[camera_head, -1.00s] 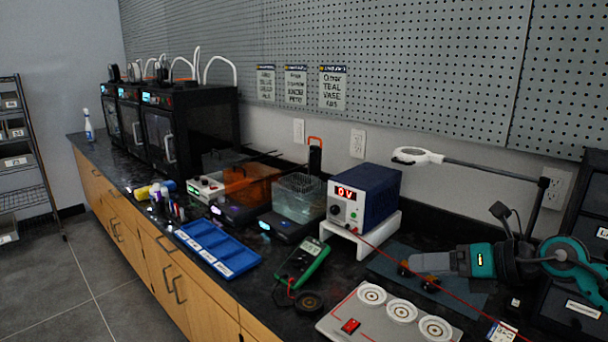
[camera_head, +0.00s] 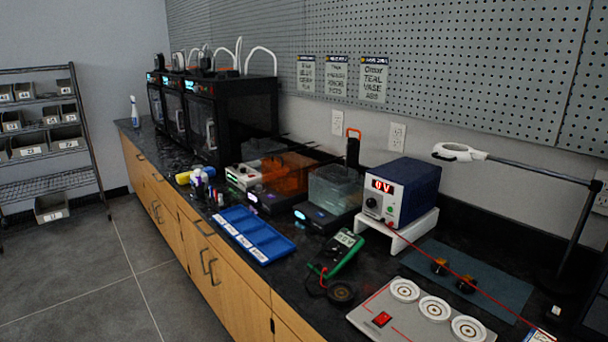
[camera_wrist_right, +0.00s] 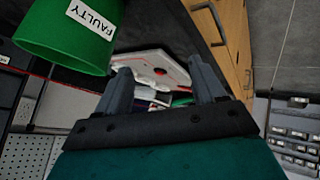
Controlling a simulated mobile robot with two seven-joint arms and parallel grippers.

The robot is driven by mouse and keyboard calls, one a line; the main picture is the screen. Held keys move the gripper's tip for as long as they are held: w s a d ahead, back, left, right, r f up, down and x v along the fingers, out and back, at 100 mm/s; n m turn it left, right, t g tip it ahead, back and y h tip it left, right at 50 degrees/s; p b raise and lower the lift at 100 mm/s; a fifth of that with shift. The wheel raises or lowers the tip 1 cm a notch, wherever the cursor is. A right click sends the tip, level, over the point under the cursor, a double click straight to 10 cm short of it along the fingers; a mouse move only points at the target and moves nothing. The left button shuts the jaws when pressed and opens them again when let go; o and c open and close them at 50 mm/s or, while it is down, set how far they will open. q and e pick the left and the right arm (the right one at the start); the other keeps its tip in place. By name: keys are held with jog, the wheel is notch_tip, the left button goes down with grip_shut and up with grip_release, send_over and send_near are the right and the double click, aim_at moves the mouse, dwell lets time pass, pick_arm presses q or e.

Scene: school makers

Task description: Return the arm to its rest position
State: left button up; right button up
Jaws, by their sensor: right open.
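My right gripper (camera_wrist_right: 163,84) shows in the right wrist view, with its two grey fingers spread apart and nothing between them. Past the fingertips, the pale board (camera_wrist_right: 150,66) with a red switch shows at a tilt, apart from the gripper. A green bin (camera_wrist_right: 65,32) labelled FAULTY is close by at the upper left of that view. Neither arm shows in the head view. My left gripper is in no view.
The black counter holds a blue tray (camera_head: 255,235), a green multimeter (camera_head: 337,254), a 0 V power supply (camera_head: 402,191), the pale board (camera_head: 420,312) with round pads, and a dark mat (camera_head: 470,278). A lamp arm (camera_head: 530,171) reaches over the right side. Floor (camera_head: 90,275) is clear at left.

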jog(key=s+a+f+m+g+y, duration=0.1)
jog(key=s+a+f+g+y, duration=0.3)
jog(key=s, duration=0.5)
jog(key=w+a+f+t+b, duration=0.2)
jog(key=w+f+t, duration=0.4)
jog(key=f, duration=0.4)
jog(key=shift+w+a, duration=0.4)
jog(key=shift+a, duration=0.5)
